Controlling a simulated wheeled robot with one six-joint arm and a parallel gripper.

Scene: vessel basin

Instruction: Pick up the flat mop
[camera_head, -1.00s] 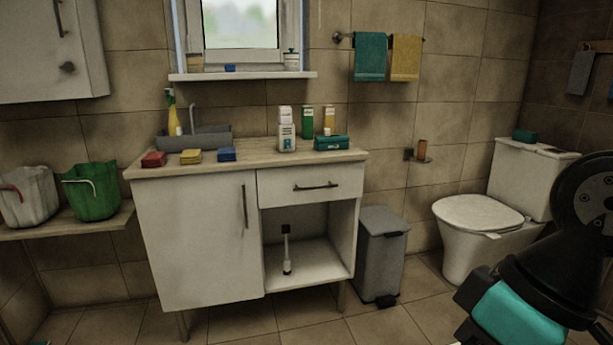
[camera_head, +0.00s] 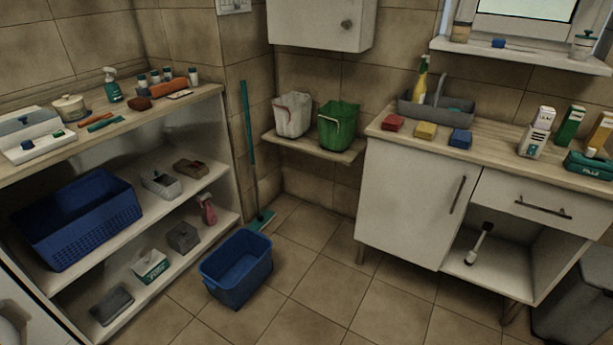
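The flat mop (camera_head: 250,135) has a long teal handle and a flat teal head (camera_head: 260,221). It stands almost upright in the corner, its handle leaning near the tiled wall beside the open shelf unit. Its head rests on the floor just behind the blue bucket (camera_head: 237,268); the bucket is close to it, and I cannot tell if they touch. My gripper does not show in the current view.
The shelf unit (camera_head: 215,93) on the left holds a blue basket (camera_head: 80,217) and small items. A wall shelf (camera_head: 314,150) with a white bucket (camera_head: 293,114) and a green bucket (camera_head: 338,125) juts out right of the mop. The white cabinet (camera_head: 410,200) stands further right. Floor in the middle is clear.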

